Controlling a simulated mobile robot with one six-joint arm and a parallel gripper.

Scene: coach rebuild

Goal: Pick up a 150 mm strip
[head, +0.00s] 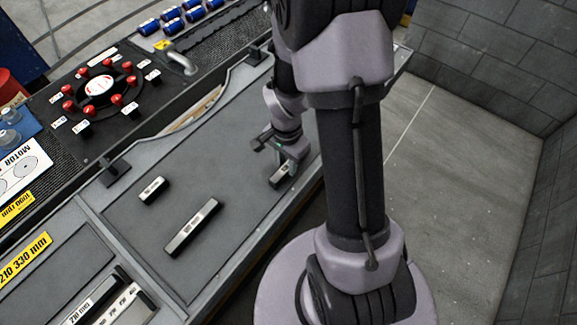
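My gripper (281,167) reaches down over the grey workbench panel (130,235), near its right side. A dark strip with a pale label (283,178) lies under my gripper, partly hidden by it. I cannot tell whether the fingers are around it or only above it, or whether they are open. A short dark strip with a white label (153,190) lies on the left of the panel. A longer dark strip with a white label (192,228) lies nearer the front. The lengths on these labels are too small to read.
Red-knobbed round fixture (100,92), blue cylinders (172,15) and a metal handle (182,62) stand behind the panel. Open floor and a grey brick wall (500,60) are at the right.

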